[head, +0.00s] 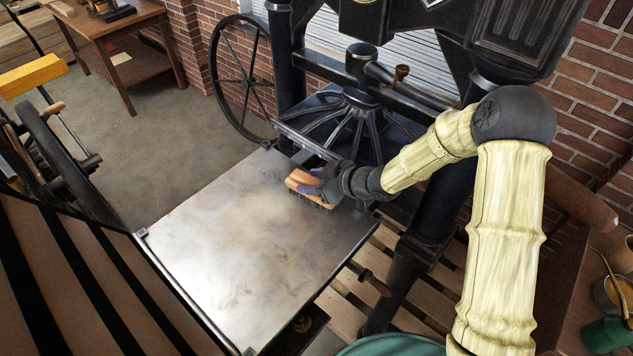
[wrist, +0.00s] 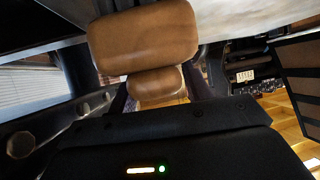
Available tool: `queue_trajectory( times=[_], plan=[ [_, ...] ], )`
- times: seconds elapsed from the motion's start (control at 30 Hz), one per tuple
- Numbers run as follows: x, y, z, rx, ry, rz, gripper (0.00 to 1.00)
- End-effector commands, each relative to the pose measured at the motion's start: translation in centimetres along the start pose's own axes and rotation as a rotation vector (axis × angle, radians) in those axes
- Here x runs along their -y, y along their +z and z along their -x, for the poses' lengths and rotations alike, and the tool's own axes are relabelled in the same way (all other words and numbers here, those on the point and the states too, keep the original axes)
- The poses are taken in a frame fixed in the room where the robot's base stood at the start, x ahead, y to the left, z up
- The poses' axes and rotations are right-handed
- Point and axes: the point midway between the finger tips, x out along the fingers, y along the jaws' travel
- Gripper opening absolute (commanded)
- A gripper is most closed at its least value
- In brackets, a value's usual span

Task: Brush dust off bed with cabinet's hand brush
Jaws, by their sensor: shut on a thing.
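The press bed (head: 200,290) is a flat grey metal plate in the head view. A pale, hazy tan dust film (head: 235,220) lies over its middle, with darker smears in front. My gripper (head: 318,182) is shut on the hand brush (head: 302,181), at the bed's far right part near the press. The brush has an orange-brown wooden back and dark bristles facing down at the plate; whether they touch it, I cannot tell. In the wrist view the wooden brush (wrist: 145,42) sits between my purple fingertips (wrist: 157,92). The cabinet cannot be made out for certain.
The black press frame and its ribbed platen (head: 365,125) stand just behind the bed, close to my arm. A spoked wheel (head: 242,80) is at the back. A wooden table (head: 105,30) stands far left. Slatted wood (head: 375,270) lies right of the bed. Most of the plate is clear.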

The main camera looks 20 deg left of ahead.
Motion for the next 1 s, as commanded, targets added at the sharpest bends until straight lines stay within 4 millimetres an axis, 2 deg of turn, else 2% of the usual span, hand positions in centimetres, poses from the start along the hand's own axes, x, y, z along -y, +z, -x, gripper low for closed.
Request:
queue_trajectory(
  times=[0.33,0.7,1.0],
  plan=[
    [-0.6,-2.0,-3.0,-0.003,0.0,0.0,0.17],
    [-0.6,-2.1,-3.3,-0.004,0.0,0.0,0.17],
    [2.1,-2.0,-4.0,-0.004,-0.002,0.002,0.17]
  ],
)
